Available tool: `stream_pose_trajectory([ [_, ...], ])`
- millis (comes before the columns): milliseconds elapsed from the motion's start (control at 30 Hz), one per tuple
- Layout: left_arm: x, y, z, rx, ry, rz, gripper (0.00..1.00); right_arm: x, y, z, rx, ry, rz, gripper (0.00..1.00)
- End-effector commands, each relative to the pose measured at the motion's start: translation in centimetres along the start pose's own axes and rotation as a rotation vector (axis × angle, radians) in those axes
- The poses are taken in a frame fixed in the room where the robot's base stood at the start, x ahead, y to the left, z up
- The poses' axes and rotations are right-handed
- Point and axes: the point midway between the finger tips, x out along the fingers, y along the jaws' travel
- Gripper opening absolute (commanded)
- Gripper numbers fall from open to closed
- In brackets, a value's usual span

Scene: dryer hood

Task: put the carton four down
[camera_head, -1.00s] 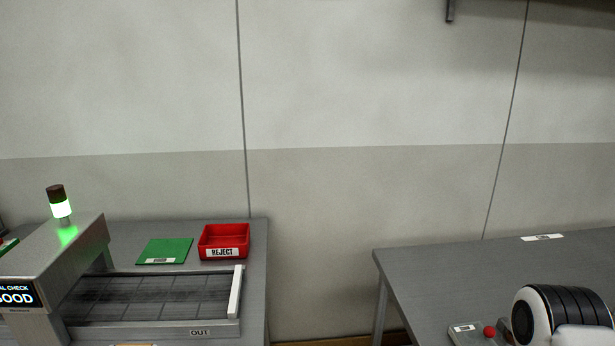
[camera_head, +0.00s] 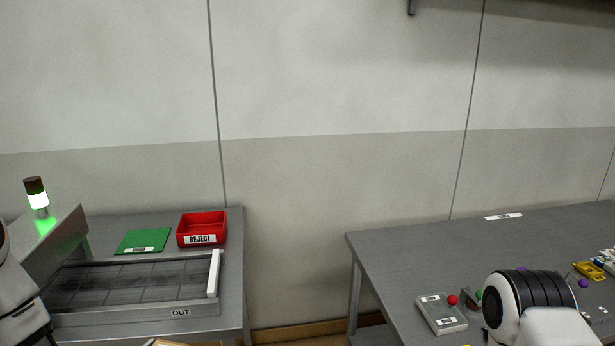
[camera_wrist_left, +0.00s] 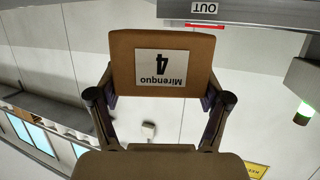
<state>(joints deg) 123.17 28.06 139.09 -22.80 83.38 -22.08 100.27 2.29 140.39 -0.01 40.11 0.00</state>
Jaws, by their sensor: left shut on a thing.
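The brown carton four (camera_wrist_left: 123,62) has a white label reading "4" and "Mirenquo", upside down in the left wrist view. My left gripper (camera_wrist_left: 160,96) is shut on it, one dark finger at each side. In the head view my left arm shows at the left edge, and its gripper is out of frame. A small brown sliver at the bottom edge there is too little to identify. My right arm shows at the lower right of the head view; its gripper is not visible.
The OUT conveyor (camera_head: 130,287) has a white end stop (camera_head: 214,273). Behind it lie a green mat (camera_head: 142,241) and a red REJECT bin (camera_head: 202,229). A gap separates this table from the right table (camera_head: 400,250), which holds a control box (camera_head: 441,315). A lamp (camera_head: 37,196) glows green.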

Motion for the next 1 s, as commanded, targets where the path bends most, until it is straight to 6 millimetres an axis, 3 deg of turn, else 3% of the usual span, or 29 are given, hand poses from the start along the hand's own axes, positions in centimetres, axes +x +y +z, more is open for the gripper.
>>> stream_pose_trajectory([
  [200, 2.9, 6.7, 1.4, 0.038, -0.001, 0.098, 0.33, 0.7, 0.0, 0.0, 0.000, 0.000, 0.000, 0.40],
  [400, 4.4, 10.9, 1.8, 0.033, 0.002, 0.088, 0.33, 0.8, 0.0, 0.0, 0.000, 0.000, 0.000, 0.40],
  [500, 4.9, 11.6, 1.3, 0.017, 0.005, 0.039, 0.33, 0.8, 0.0, 0.0, 0.000, 0.000, 0.000, 0.40],
  [700, 5.2, 10.2, 0.8, -0.027, 0.002, -0.088, 0.33, 0.8, 0.0, 0.0, 0.000, 0.000, 0.000, 0.40],
  [1000, 5.5, 10.1, 1.4, -0.030, 0.002, -0.095, 0.33, 0.8, 0.0, 0.0, 0.000, 0.000, 0.000, 0.40],
])
